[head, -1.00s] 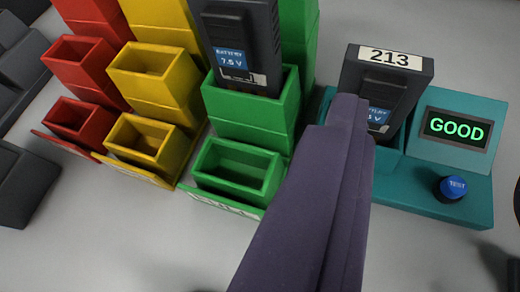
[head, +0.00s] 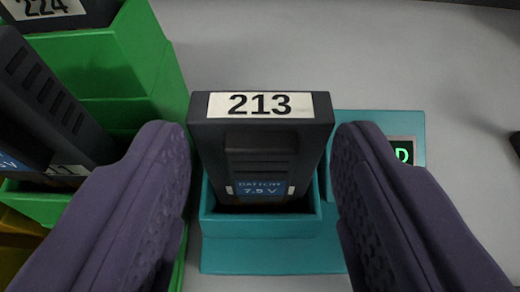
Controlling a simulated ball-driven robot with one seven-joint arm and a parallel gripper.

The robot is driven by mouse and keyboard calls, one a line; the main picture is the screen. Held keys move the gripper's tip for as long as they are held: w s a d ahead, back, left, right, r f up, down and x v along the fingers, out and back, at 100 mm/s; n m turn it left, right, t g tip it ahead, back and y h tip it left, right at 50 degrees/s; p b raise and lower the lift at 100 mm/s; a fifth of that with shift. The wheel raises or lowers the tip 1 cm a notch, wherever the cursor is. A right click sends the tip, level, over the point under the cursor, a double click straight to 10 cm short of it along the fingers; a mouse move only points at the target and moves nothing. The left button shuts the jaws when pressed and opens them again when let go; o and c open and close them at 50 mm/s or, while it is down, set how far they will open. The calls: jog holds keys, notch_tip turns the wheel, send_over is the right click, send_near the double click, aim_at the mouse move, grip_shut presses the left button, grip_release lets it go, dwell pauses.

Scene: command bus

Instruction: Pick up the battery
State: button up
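A dark grey battery (head: 262,140) labelled 213 stands upright in the teal tester's socket (head: 262,225), in the middle of the head view. Its blue label reads 7.5 V. My gripper (head: 261,150) is open, with one purple finger on each side of the battery. A narrow gap shows on each side, so the fingers appear not to touch it. The battery's lower end is hidden inside the socket.
Green bins (head: 140,60) stand close on the left, holding dark batteries, one labelled 224 (head: 45,10). The tester's display (head: 403,150) is partly hidden behind my right finger. Grey surface beyond the battery is clear.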

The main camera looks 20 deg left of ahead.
grip_shut()
notch_tip(320, 180, up, 10)
jog(key=p, duration=0.4)
